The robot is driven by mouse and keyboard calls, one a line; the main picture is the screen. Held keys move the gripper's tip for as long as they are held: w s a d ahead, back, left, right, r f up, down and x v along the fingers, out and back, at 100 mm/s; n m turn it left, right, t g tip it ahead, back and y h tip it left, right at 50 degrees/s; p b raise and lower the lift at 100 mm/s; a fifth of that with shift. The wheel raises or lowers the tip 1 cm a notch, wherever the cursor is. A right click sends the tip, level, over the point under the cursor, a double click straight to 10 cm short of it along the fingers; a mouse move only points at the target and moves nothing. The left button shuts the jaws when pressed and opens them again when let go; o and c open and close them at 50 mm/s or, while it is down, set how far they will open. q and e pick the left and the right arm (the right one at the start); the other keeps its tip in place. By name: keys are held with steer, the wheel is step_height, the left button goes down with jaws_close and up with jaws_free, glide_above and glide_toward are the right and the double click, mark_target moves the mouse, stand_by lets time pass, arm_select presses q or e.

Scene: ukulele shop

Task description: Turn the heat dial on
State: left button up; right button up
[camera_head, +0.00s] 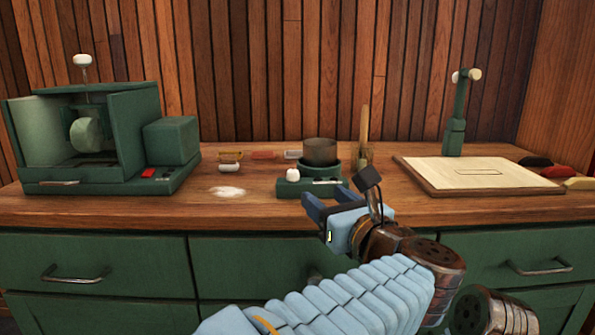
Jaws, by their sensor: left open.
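A small green heater (309,187) stands on the wooden workbench near its front middle, with a dark round pot (320,152) on top. A white knob (293,175), which looks like the heat dial, sits at the heater's left front. A light slot or lever shows to the right of the knob. My left gripper (325,199) is open and empty, with dark blue fingers pointing left. It is just in front of and below the heater, to the lower right of the knob; I see no contact with the knob. My right gripper is not in view.
A green machine with a wheel (86,133) stands at the left. A pale board (475,174) and green post (456,125) are at the right. Small blocks (264,155) lie behind. Green drawers (90,265) front the bench.

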mark_target(295, 173)
arm_select(q)
steer(key=p+x, duration=0.2)
steer(key=x, duration=1)
steer(key=shift+w+p, duration=0.25)
steer(key=shift+p, duration=0.15)
steer(key=shift+c, duration=0.3)
